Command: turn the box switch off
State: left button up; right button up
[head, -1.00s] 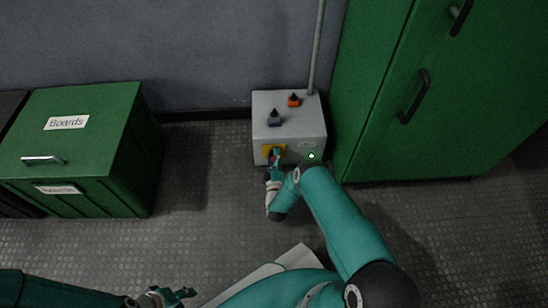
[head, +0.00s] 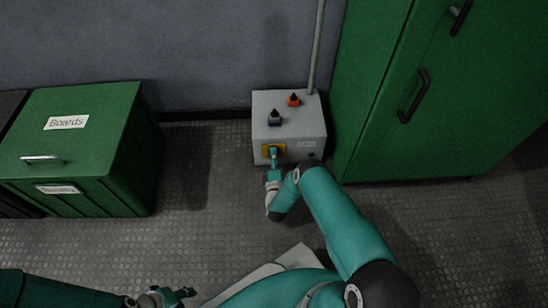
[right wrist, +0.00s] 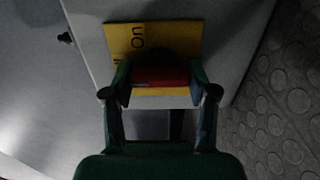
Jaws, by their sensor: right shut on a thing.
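The grey box (head: 290,104) stands on the floor against the wall. Its front carries a yellow switch plate (head: 265,150), which also shows in the right wrist view (right wrist: 125,38) with the word "On". A red switch handle (right wrist: 160,77) lies across the plate. My right gripper (head: 273,156) is at the plate, its fingers shut on the two ends of the handle in the right wrist view (right wrist: 160,82). The small lamp (head: 312,155) on the box front is dark. My left gripper (head: 178,294) is low in the head view, away from the box; its opening is unclear.
A purple-black terminal (head: 275,118) and an orange-black terminal (head: 293,100) stand on the box top. A conduit (head: 317,45) rises behind it. A green cabinet (head: 440,110) stands close on the right. A green "Boards" bin (head: 90,140) stands left, with clear floor between.

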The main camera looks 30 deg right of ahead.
jog(key=shift+a+f, duration=0.2)
jog(key=shift+a, duration=0.1)
jog(key=o, duration=0.9)
jog(key=shift+c, duration=0.2)
jog(key=o, duration=0.3)
jog(key=shift+d, duration=0.15)
jog(key=shift+r, duration=0.1)
jog(key=v, duration=0.7)
jog(key=shift+s, duration=0.3)
